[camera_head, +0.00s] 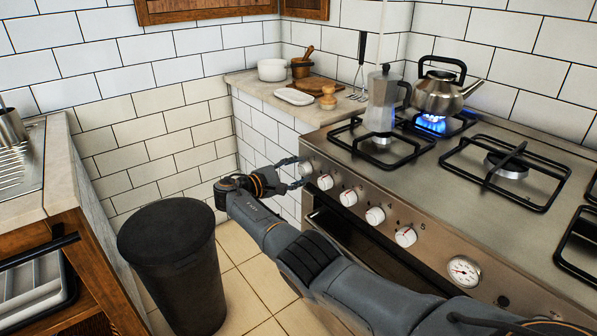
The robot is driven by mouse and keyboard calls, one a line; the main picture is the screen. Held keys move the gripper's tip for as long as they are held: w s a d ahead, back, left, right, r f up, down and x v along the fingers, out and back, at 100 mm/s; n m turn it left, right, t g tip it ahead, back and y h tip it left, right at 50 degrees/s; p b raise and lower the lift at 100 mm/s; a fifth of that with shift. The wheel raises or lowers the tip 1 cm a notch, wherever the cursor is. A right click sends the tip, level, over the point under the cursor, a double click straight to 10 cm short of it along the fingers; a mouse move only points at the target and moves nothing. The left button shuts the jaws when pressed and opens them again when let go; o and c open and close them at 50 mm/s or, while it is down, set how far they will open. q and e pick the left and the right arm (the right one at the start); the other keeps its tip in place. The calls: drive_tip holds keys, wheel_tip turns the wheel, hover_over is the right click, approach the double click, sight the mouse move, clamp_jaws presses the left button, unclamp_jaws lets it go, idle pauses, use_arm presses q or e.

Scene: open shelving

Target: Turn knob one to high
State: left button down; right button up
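The stove (430,150) has a row of white knobs along its front panel. Knob one (307,169) is the leftmost, at the panel's left end. My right arm reaches in from the lower right across the stove front. Its gripper (299,173) is at knob one, with its two dark fingers parted, one above and one below the knob. I cannot tell whether they touch it. The knob's pointer is too small to read. A blue flame (432,123) burns under the kettle (438,94) at the back left. My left gripper is not in view.
A moka pot (382,101) stands on the front left burner. Knob two (325,182) is close beside knob one. A black bin (172,262) stands on the floor left of my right arm. A counter (262,86) with dishes adjoins the stove.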

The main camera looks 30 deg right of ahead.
drive_tip(key=shift+o, duration=0.4)
drive_tip(key=s+a+r, duration=0.1)
drive_tip(key=a, duration=1.1)
drive_tip(key=shift+s+r, duration=0.15)
drive_tip(key=shift+s, duration=0.1)
drive_tip(key=shift+d, duration=0.1)
